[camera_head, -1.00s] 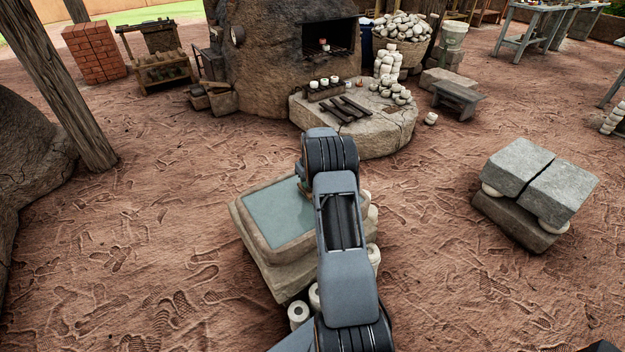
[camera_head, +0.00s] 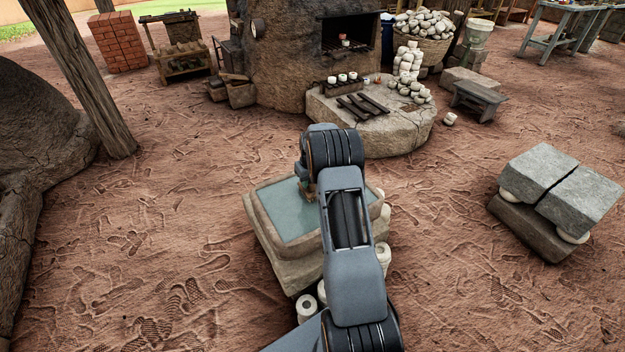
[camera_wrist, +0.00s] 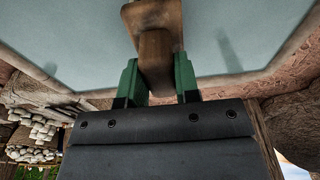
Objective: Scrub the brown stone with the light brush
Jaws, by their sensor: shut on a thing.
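My gripper (camera_wrist: 157,80) is shut on a brown wooden piece in the wrist view, with a green finger on each side. This looks like the brush (camera_wrist: 156,45), with a handle and a wider block; its bristles are hidden. In the head view my gripper (camera_head: 305,186) is small and partly hidden by my arm, over the right part of a stone basin (camera_head: 262,228) with a flat blue-green surface. The same surface fills the upper wrist view (camera_wrist: 60,45). I cannot tell whether the brush touches it. I cannot pick out a separate brown stone.
White round pieces (camera_head: 306,306) stand beside the basin. Split grey slabs (camera_head: 545,182) rest on a block at the right. A kiln (camera_head: 285,60) and a round stone platform (camera_head: 390,135) stand behind. A wooden post (camera_head: 85,85) is at the left. Open footprinted ground lies between.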

